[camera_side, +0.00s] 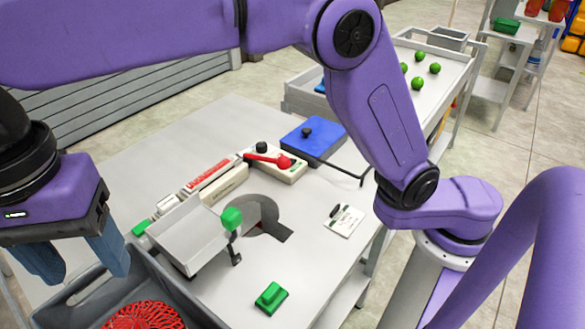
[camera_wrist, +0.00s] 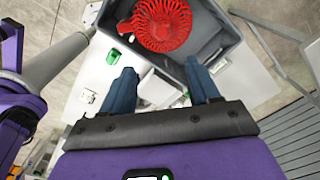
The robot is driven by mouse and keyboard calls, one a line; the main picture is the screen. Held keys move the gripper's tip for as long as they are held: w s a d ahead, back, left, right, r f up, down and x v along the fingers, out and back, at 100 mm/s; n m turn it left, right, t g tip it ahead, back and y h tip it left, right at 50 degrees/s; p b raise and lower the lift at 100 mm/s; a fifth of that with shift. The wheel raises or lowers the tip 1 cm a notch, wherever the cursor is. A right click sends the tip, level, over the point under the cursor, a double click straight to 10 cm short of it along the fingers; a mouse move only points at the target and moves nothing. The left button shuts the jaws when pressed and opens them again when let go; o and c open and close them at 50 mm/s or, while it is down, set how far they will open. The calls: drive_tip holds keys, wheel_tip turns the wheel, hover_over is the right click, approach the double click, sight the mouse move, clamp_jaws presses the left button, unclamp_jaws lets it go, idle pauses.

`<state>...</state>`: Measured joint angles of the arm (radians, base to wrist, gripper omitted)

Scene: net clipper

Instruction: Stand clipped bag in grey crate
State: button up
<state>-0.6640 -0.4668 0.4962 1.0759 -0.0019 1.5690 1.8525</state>
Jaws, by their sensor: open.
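The red net bag (camera_side: 145,316) is inside the grey crate (camera_side: 180,282) at the bottom left of the side view, cut off by the picture edge. In the wrist view the red bag (camera_wrist: 163,28) sits within the crate (camera_wrist: 228,38), its mesh spreading around a narrower middle. I cannot make out a clip on it or tell whether it stands upright. My gripper (camera_side: 76,264) is above the crate's left end in the side view, its blue fingers apart and empty. In the wrist view my gripper (camera_wrist: 160,72) is open, with the bag beyond its fingertips.
The net clipper (camera_side: 188,232) with a green knob (camera_side: 231,219) stands beside the crate on a grey table (camera_side: 130,170). A red-lever unit (camera_side: 272,160), a blue box (camera_side: 313,137), a white card (camera_side: 344,221) and a green block (camera_side: 271,297) are nearby.

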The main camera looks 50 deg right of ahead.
drive_tip(key=s+d+f+n, duration=0.4)
drive_tip(key=d+n, duration=0.3)
drive_tip(key=d, duration=0.7)
drive_tip(key=s+d+f+n, duration=0.4)
drive_tip(key=d+n, duration=0.3)
drive_tip(key=d, duration=0.7)
drive_tip(key=s+d+f+n, duration=0.4)
drive_tip(key=d+n, duration=0.2)
drive_tip(key=d, duration=0.8)
drive_tip(key=shift+s+n, duration=0.3)
drive_tip(key=shift+n, duration=0.1)
